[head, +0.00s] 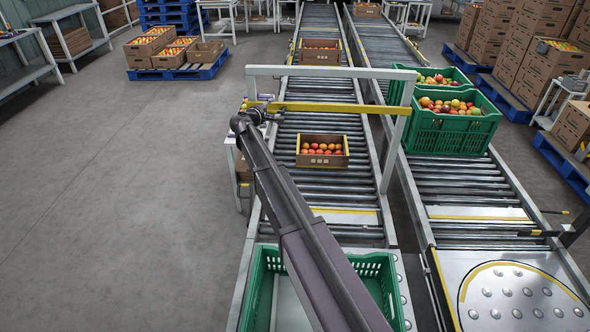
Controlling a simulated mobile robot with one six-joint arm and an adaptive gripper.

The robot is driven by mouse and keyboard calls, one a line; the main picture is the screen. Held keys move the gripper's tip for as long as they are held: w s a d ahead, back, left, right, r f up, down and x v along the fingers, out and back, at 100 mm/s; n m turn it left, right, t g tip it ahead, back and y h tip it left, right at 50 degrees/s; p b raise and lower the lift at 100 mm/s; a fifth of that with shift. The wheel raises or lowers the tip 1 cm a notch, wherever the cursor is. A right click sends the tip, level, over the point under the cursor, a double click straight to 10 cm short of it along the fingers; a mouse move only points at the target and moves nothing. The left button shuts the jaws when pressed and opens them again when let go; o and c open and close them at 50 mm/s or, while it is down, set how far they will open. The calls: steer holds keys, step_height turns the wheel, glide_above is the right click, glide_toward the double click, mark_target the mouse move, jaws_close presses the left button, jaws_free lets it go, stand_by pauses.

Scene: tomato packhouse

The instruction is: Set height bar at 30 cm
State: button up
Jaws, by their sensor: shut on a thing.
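The yellow height bar (335,107) spans the left roller conveyor between the posts of a pale grey frame (340,72). It sits a little below the frame's top beam and looks about level. My gripper (264,109) is at the bar's left end, by the left post, and is shut on the bar there. The fingers are small and partly hidden by my wrist. No height scale can be read in this view.
A cardboard box of tomatoes (322,151) is on the rollers just in front of the frame, and another box (320,51) is behind it. An empty green crate (384,273) stands nearest. Full green crates (452,133) are on the right conveyor. Open floor lies left.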

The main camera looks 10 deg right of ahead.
step_height(320, 180, up, 2)
steer(key=shift+r+p, duration=0.1)
steer(key=shift+p, duration=0.55)
steer(key=p+v, duration=0.2)
steer(key=v, duration=1.2)
steer(key=s+d+f+m+g+y, duration=0.2)
steer(key=s+d+f+m+g, duration=0.1)
steer(key=s, duration=0.6)
steer(key=s+d+f+m+g+y, duration=0.2)
steer(key=s+d+f+m+g, duration=0.2)
steer(key=s+d+f, duration=0.4)
steer(key=shift+s+f+m+g+b, duration=0.3)
steer(key=shift+s+f+g, duration=0.3)
steer(key=shift+s+f, duration=0.45)
steer(key=shift+r, duration=0.1)
steer(key=w+a+r+n+t+h, duration=0.2)
steer(key=w+a+r+n+t, duration=0.1)
steer(key=w, duration=0.6)
steer(key=w+a+r+n+t+h, duration=0.2)
steer(key=w+a+r+n+t, duration=0.2)
steer(key=w+a+r, duration=0.4)
steer(key=shift+w+n+t, duration=0.3)
steer(key=shift+w+t, duration=0.3)
steer(key=shift+w, duration=0.45)
